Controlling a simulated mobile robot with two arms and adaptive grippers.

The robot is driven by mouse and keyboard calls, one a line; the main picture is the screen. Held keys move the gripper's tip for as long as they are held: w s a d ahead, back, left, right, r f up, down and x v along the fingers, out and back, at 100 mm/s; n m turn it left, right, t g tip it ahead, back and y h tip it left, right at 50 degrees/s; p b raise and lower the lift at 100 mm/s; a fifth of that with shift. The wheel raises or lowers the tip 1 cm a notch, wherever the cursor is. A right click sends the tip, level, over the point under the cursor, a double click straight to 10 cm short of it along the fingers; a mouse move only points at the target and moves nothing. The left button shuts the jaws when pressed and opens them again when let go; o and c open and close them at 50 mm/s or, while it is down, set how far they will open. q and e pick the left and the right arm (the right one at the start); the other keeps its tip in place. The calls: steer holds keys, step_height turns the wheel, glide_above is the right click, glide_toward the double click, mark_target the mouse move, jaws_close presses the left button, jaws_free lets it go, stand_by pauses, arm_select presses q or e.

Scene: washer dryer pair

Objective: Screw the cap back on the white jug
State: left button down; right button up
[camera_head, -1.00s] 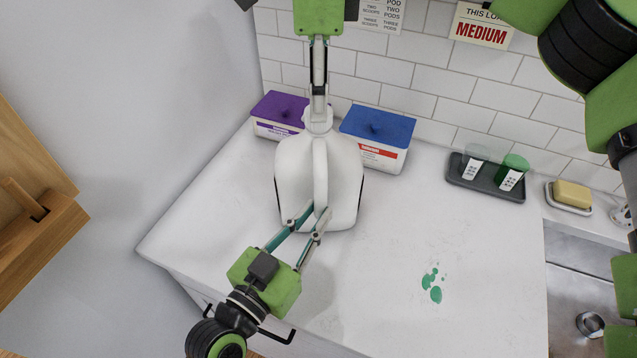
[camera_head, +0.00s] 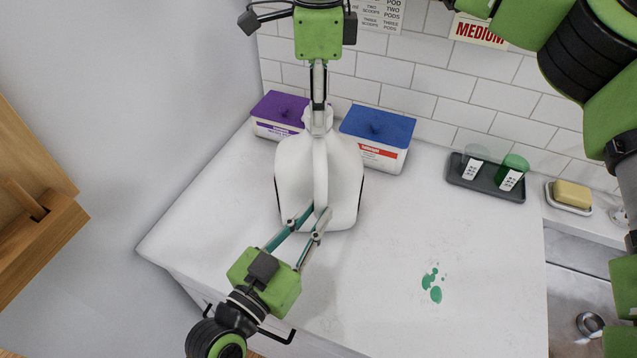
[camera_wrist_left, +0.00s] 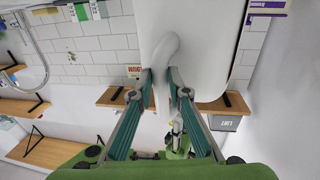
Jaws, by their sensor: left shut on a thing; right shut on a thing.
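The white jug (camera_head: 291,180) stands upright on the white counter, its handle (camera_head: 320,165) facing me. My left gripper (camera_head: 309,215) is shut on the lower part of the handle. In the left wrist view the fingers (camera_wrist_left: 161,78) sit on both sides of the handle (camera_wrist_left: 168,48), against the jug body (camera_wrist_left: 205,35). My right gripper (camera_head: 318,108) comes down from above, its fingers nearly together at the jug's neck, shut on the white cap (camera_head: 318,122). The fingers hide most of the cap and the neck, so the fit between them cannot be told.
A purple-lidded tub (camera_head: 278,107) and a blue-lidded tub (camera_head: 378,127) stand close behind the jug. A grey tray (camera_head: 485,186) with cups and a soap dish (camera_head: 568,199) lie to the right. Green spots (camera_head: 433,288) mark the otherwise clear counter front.

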arm_select(q)
steer(key=shift+f, duration=0.1)
arm_select(e)
steer(key=o, duration=1.3)
step_height(320, 180, up, 12)
steer(key=shift+r, duration=0.1)
arm_select(q)
steer(key=c, duration=1.8)
jaws_free()
steer(key=shift+c, duration=0.2)
steer(key=v, duration=1.2)
